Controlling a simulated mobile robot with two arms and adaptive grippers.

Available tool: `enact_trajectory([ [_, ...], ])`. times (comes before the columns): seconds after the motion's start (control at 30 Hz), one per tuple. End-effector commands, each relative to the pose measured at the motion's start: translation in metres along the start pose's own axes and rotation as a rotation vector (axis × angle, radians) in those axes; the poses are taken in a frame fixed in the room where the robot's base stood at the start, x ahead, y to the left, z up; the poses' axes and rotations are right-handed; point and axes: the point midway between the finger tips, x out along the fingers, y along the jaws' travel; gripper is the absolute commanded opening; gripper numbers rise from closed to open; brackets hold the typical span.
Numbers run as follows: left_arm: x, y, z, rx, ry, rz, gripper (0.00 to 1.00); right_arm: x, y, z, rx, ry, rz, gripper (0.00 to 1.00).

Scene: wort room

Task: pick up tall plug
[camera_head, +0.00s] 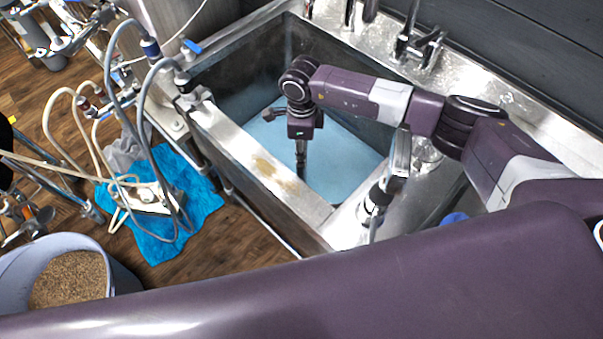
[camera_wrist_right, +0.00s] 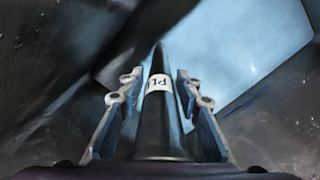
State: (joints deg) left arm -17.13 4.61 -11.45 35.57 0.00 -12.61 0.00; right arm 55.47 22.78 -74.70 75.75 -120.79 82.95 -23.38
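In the head view my right gripper (camera_head: 301,146) points straight down inside the steel sink. The dark length under it blends with the gripper, and I cannot see clearly where it ends. My left gripper is not in view.
The steel sink (camera_head: 229,149) has a pale blue floor and high walls close around the arm. A faucet (camera_head: 420,46) stands on its back ledge. Hoses, a blue cloth (camera_head: 168,237) and a bucket of grain (camera_head: 70,278) are on the wooden floor to the left.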

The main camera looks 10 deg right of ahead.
Motion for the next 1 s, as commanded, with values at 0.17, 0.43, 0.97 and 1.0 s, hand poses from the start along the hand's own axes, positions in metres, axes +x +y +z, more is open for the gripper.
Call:
enact_trajectory([
  [0.17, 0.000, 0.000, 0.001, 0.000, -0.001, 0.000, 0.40, 0.000, 0.000, 0.000, 0.000, 0.000, 0.000, 0.10],
  [0.43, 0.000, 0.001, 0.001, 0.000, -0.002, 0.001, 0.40, -0.001, 0.000, 0.000, 0.001, 0.000, 0.000, 0.00],
  [0.97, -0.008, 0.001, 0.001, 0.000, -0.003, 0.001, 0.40, -0.017, -0.005, -0.001, 0.003, -0.002, -0.004, 0.00],
  [1.0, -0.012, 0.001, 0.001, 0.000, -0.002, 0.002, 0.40, -0.024, -0.007, -0.001, 0.004, -0.003, -0.004, 0.00],
])
